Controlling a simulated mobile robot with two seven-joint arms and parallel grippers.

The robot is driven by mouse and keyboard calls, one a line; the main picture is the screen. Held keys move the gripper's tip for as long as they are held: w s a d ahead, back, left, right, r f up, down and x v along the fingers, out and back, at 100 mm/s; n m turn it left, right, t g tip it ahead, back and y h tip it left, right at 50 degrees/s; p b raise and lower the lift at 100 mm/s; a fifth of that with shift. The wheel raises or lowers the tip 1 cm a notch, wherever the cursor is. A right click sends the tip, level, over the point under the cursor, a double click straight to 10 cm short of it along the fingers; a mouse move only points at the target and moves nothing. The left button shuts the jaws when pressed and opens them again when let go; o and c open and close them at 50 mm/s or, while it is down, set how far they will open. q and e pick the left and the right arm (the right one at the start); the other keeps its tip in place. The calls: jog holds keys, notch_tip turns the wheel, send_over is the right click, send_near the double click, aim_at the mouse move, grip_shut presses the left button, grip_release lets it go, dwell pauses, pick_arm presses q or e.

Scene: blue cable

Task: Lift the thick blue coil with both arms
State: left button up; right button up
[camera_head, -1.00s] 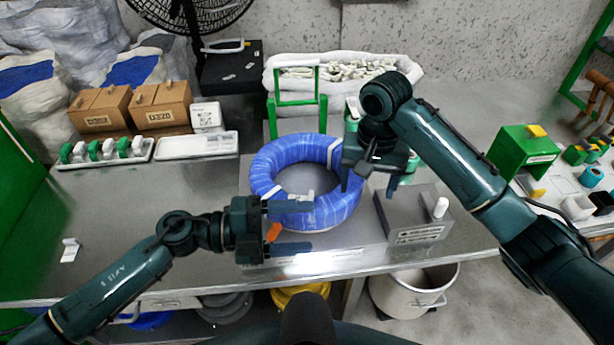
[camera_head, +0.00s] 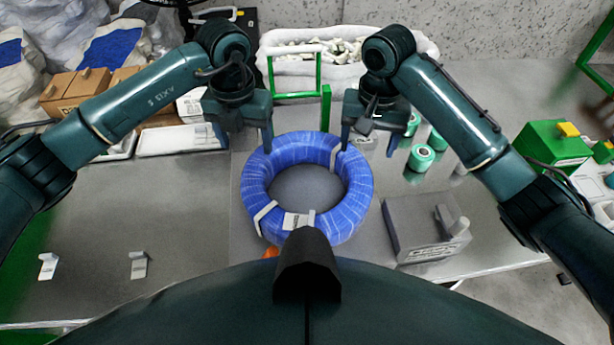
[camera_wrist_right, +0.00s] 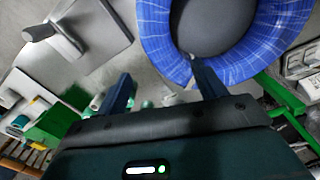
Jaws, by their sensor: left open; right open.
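The thick blue coil (camera_head: 358,200) lies flat on the grey table, with pale bands around it and a white label at its front. It fills the upper right of the right wrist view (camera_wrist_right: 160,35). My left gripper (camera_head: 252,135) is open and empty at the coil's back left; one finger points down by its outer edge and the other is hard to make out. My right gripper (camera_head: 367,147) is open and empty at the back right. In the right wrist view, one finger of that gripper (camera_wrist_right: 163,85) overlaps the coil's edge; contact is unclear.
A grey block-like fixture (camera_head: 425,228) stands right of the coil. Green-and-white rolls (camera_head: 421,158) stand behind it. A green frame (camera_head: 297,70) and a white sack (camera_head: 345,50) are at the back. The table's left part is mostly clear.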

aim_at(253, 174)
pick_arm(q)
jog(key=shift+s, duration=0.15)
pick_arm(e)
jog(key=shift+s, duration=0.15)
pick_arm(q)
notch_tip(253, 174, down, 13)
jog(key=shift+f, duration=0.1)
pick_arm(e)
notch_tip(253, 174, down, 13)
jog(key=shift+f, duration=0.1)
pick_arm(q)
grip_shut()
pick_arm(e)
grip_shut()
jog(key=shift+d, duration=0.1)
pick_arm(q)
jog(key=shift+w+r, duration=0.2)
pick_arm(e)
jog(key=shift+w+r, duration=0.25)
